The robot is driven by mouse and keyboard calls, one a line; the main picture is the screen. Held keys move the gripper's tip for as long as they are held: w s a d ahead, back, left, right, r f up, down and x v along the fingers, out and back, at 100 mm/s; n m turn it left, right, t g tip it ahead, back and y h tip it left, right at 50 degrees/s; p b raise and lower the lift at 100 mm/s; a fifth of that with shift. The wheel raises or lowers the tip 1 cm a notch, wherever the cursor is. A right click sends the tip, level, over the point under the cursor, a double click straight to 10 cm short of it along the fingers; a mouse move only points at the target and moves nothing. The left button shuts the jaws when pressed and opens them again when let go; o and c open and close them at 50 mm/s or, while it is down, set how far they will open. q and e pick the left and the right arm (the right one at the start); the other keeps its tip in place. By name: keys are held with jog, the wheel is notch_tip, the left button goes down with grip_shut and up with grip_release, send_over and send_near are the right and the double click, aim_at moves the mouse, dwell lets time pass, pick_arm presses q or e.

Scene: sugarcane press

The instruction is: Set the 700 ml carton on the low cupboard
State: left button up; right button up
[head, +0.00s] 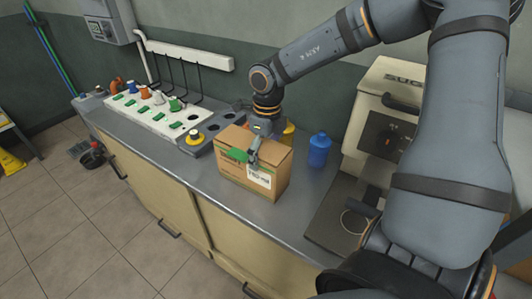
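A brown cardboard carton (234,178) with a white label and a green patch stands upright on the grey metal top of the low cupboard (188,166). The label's print is too small to read surely. My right gripper (254,157) reaches down over the carton, with a finger in front of the carton's upper front face. The other finger is not clear, so I cannot tell whether it grips the carton. My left gripper is not in view.
A blue bottle (319,150) stands right of the carton, and a yellow item (289,133) is partly hidden behind it. A press machine (385,125) stands farther right. A white tray (160,118) with coloured pieces and a grey holder (213,127) lie left.

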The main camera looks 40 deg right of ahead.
jog(key=shift+r, duration=0.2)
notch_tip(320, 180, up, 12)
jog(key=p, duration=1.1)
jog(key=shift+s+d+f, duration=0.1)
